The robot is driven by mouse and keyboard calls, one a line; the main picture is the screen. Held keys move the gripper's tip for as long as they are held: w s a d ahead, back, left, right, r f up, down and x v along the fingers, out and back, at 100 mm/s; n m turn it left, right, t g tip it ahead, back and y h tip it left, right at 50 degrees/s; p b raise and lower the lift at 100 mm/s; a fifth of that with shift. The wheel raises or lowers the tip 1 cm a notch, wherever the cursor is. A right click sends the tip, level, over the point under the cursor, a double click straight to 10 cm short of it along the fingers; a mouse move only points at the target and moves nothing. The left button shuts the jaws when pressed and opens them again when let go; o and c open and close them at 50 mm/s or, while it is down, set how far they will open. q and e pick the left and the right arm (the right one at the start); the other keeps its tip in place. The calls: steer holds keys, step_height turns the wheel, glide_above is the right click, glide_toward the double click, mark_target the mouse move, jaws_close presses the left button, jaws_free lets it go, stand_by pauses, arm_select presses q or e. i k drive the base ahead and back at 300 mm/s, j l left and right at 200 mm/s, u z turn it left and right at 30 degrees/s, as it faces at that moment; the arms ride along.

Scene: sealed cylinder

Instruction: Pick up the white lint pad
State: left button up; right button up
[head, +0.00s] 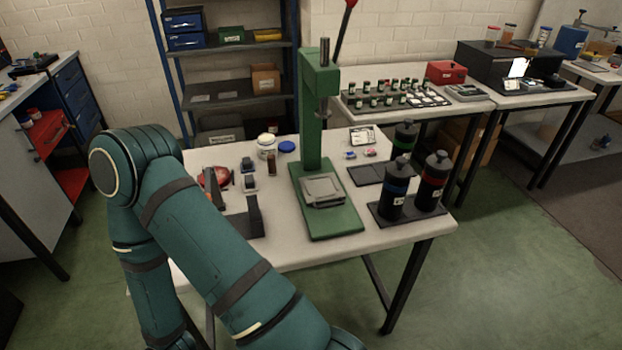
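I cannot make out a white lint pad with certainty. A small pale item with dark markings (362,135) lies at the back of the near table, right of the press, too small to identify. A white jar (267,146) stands open-topped or pale-topped at the back, with a blue lid (287,147) beside it. My teal arm crosses the left foreground and hides the table's left part. Neither of my grippers shows in the head view.
A green press (322,125) with a grey plate (323,190) stands mid-table (290,255). Several black bottles (433,180) stand at the right. A dark bracket (247,220) and a red item (217,177) lie beside my arm. A side table (395,117) holds small vials.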

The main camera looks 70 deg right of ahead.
mark_target(250, 184)
steer(key=z, duration=1.6)
